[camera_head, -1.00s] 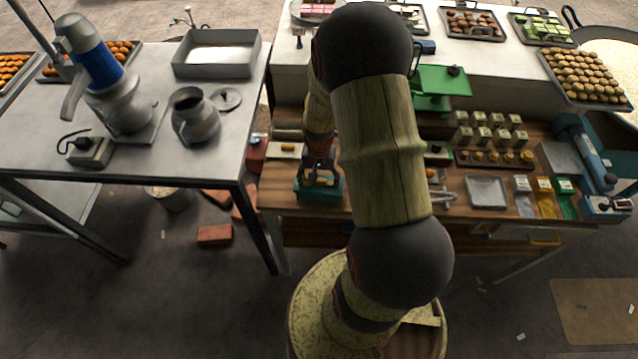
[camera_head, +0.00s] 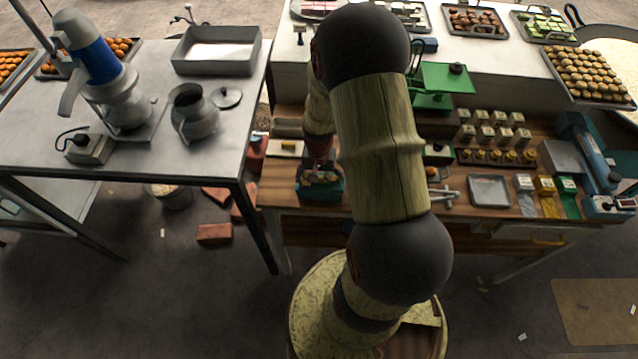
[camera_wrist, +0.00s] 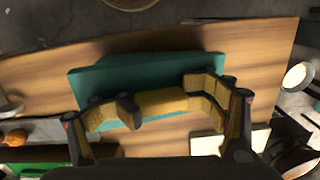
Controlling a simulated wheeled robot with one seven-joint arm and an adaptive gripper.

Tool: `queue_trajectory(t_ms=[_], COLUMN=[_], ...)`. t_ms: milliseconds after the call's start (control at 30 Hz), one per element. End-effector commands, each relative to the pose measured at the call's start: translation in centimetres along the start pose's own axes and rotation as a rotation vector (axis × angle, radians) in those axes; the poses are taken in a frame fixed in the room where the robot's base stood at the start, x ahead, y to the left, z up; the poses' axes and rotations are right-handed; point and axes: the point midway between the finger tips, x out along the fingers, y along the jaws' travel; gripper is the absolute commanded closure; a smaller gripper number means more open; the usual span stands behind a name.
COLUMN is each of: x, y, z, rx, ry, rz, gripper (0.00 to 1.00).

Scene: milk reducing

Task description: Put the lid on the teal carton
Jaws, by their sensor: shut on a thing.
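The teal carton (camera_head: 321,192) stands on the wooden bench near its front left edge in the head view. My gripper (camera_head: 320,176) is directly over it, pointing down. In the wrist view a flat teal piece (camera_wrist: 150,66), which looks like the lid, lies under and behind the yellow fingers of my gripper (camera_wrist: 160,103). The fingers are closed in around a tan bar between their tips, apparently the lid's grip.
A pale block (camera_head: 287,147) lies behind the carton to the left. A green scale (camera_head: 440,85), small cartons (camera_head: 490,133) and a metal tray (camera_head: 489,190) stand to the right. A steel table (camera_head: 150,150) is left, across a gap.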

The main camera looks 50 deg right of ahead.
Motion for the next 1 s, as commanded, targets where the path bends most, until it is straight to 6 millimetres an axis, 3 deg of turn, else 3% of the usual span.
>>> queue_trajectory(t_ms=[267,300,900,1000], x=[0.1,0.09,-0.16,-0.16], y=[0.17,0.17,0.03,0.03], z=[0.18,0.17,-0.09,-0.1], rx=[0.0,0.0,0.0,0.0], ry=[-0.004,-0.004,0.002,0.002], rz=[0.003,0.002,0.0,0.0], gripper=[0.63,0.41,0.07,0.05])
